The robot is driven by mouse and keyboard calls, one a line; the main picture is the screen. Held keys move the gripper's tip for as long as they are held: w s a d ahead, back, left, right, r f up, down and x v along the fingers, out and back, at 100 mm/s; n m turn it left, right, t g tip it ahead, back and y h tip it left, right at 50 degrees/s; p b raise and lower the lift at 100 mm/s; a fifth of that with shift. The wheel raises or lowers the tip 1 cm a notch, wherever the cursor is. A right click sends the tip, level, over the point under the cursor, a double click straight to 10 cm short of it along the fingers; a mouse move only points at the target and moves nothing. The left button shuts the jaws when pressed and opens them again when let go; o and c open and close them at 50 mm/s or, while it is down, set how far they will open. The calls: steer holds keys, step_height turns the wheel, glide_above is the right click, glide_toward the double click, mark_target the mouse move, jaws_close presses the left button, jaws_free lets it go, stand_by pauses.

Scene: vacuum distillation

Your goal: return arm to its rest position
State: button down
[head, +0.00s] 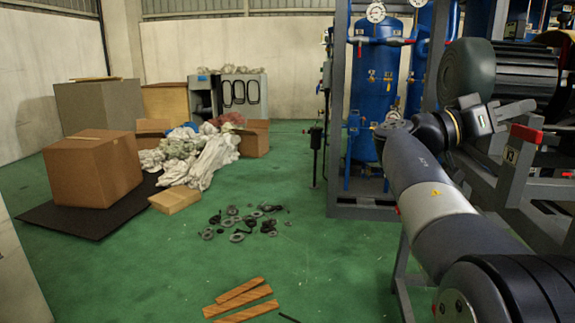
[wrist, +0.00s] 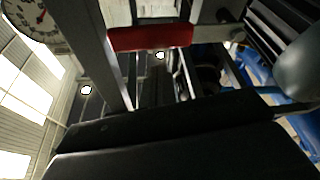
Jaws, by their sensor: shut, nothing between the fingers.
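My arm rises from the lower right of the head view and bends at its elbow toward the right. My gripper (head: 514,112) is at its end, shut and empty, in front of the dark machinery on the right. It is close to a red-ended grey bar (head: 526,133) in the picture; I cannot tell the exact gap. In the wrist view a dark block fills the bottom, and the fingertips are not clear there. A red bar (wrist: 150,37) crosses the upper part of that view.
A blue tank (head: 377,65) in a grey frame stands behind my arm. A dial gauge (wrist: 38,22) shows in the wrist view. Cardboard boxes (head: 92,168), cloths (head: 200,158), dark rings (head: 240,222) and wooden strips (head: 240,300) lie on the left. Green floor (head: 340,255) is clear between.

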steer(key=w+r+n+t+p, duration=0.1)
steer(key=n+p, duration=0.1)
steer(key=p, duration=0.2)
steer(key=r+n+t+p, duration=0.1)
steer(key=n+p, duration=0.2)
steer(key=p, duration=0.2)
steer(key=w+r+n+t+p, duration=0.1)
steer(key=n+p, duration=0.1)
steer(key=p, duration=0.3)
steer(key=shift+w+d+r+y, duration=0.2)
steer(key=shift+w+d+y, duration=0.15)
steer(key=shift+y, duration=0.05)
steer(key=shift+w+f+n+p, duration=0.15)
steer(key=shift+w+n+p, duration=0.05)
steer(key=shift+n+p, duration=0.5)
